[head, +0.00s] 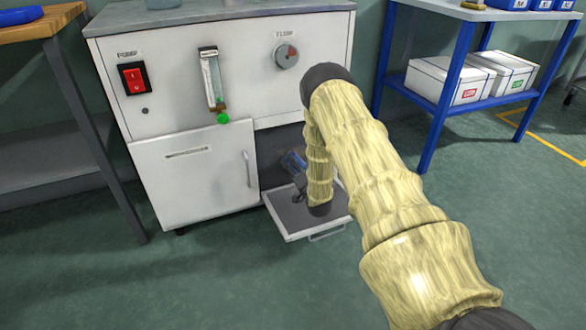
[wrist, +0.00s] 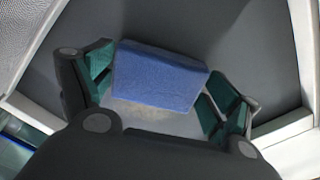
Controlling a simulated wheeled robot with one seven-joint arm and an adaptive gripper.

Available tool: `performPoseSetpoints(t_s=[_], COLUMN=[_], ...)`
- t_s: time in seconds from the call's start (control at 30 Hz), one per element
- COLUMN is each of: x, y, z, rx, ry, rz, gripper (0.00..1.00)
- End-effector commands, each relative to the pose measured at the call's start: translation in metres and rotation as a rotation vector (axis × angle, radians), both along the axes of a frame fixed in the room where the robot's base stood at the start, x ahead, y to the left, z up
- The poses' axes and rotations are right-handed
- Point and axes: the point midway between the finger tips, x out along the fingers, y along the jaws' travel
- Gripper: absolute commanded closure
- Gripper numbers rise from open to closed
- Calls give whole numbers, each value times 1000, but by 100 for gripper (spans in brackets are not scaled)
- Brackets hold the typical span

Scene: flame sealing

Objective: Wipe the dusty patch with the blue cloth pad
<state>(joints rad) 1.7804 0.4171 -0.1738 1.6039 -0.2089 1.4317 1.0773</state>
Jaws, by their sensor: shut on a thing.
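The blue cloth pad (wrist: 160,76) sits between the two green-lined fingers of my gripper (wrist: 166,84) in the wrist view, and the gripper is shut on it. A pale, lighter patch (wrist: 150,118), which looks like the dusty patch, shows beside the pad on the dark grey surface; part of it is hidden by the pad and gripper. In the head view the pad (head: 293,160) is small and partly hidden. My gripper (head: 299,182) is low, over the opened flap or tray (head: 285,218) of the cabinet. I cannot tell whether the pad touches the surface.
The white cabinet (head: 190,170) stands around the opening, with a red switch (head: 134,78), a flow tube (head: 212,80) and a knob (head: 286,56) above. A workbench (head: 50,150) is at left. A blue-framed shelf (head: 455,100) holds white boxes at right. Open floor lies in front.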

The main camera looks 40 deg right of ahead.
Motion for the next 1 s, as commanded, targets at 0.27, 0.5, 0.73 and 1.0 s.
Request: performPoseSetpoints(t_s=[0.27,0.5,0.73,1.0], x=[-4,-8,-9,-12], y=[-17,-31,-36,-53], z=[2,2,1,2], rx=[-2,-2,-2,-1], ry=[-3,-3,-2,-1], rz=[-4,-3,-2,-2], gripper=[30,30,30,30])
